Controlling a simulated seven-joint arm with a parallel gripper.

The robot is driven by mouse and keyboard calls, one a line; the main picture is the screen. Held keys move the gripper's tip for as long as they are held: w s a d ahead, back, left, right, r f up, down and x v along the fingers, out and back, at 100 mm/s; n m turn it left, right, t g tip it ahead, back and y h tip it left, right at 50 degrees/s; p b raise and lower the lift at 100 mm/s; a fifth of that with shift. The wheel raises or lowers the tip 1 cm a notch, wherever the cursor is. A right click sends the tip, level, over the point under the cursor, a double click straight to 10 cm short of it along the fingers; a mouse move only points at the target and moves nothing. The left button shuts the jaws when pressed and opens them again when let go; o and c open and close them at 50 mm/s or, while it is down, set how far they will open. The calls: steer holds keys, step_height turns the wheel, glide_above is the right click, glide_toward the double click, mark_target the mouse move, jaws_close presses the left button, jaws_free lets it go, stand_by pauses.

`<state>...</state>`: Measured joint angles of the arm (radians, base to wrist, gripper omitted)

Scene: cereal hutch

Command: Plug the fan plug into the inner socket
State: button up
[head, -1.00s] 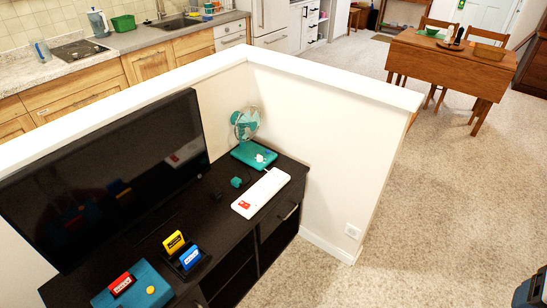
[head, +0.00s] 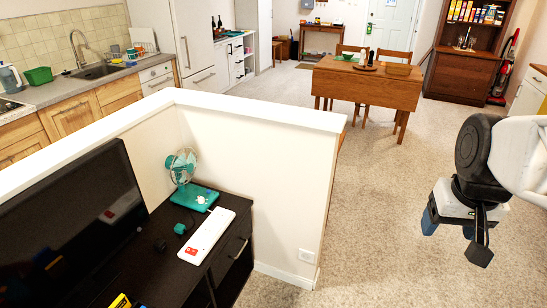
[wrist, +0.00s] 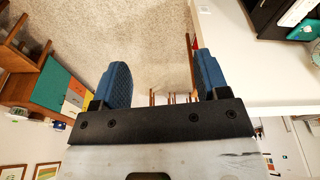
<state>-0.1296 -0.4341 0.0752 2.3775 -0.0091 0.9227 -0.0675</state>
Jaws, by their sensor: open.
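A teal fan (head: 182,165) stands on its teal base at the far end of the black TV cabinet. A small teal plug (head: 180,228), which looks like the fan plug, lies on the cabinet left of the white power strip (head: 212,232). The strip has a red switch at its near end. Its sockets, the inner one included, are too small to make out. My gripper (head: 455,235) hangs over the carpet at the right, far from the plug. In the wrist view my gripper (wrist: 163,80) is open and empty, with its two blue fingers apart.
A black TV (head: 75,225) stands on the cabinet (head: 160,275) at the left. A small dark object (head: 160,244) lies near the plug. A white half-wall (head: 270,180) borders the cabinet's back and far end. Carpet is clear between the wall and my arm.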

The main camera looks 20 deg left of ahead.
steer(key=w+a+f+n, duration=0.2)
steer(key=w+a+n, duration=0.3)
steer(key=w+a, duration=1.25)
steer(key=w+a+f+n+g, duration=0.1)
steer(key=w+a+f, duration=0.2)
steer(key=a, duration=0.4)
steer(key=w+a+f+n, duration=0.1)
steer(key=w+a+f, duration=0.15)
steer(key=a, duration=0.55)
steer(key=w+a+f+n+g, duration=0.1)
steer(key=w+a+f+n, duration=0.1)
steer(key=a+f, duration=0.35)
steer(key=n, duration=0.7)
glide_above(180, 226)
step_height(180, 226, down, 30)
steer(key=shift+f, duration=0.25)
steer(key=shift+s+a+f, duration=0.1)
steer(key=shift+a+f, duration=0.05)
steer(key=shift+f, duration=0.05)
steer(key=shift+f, duration=1.3)
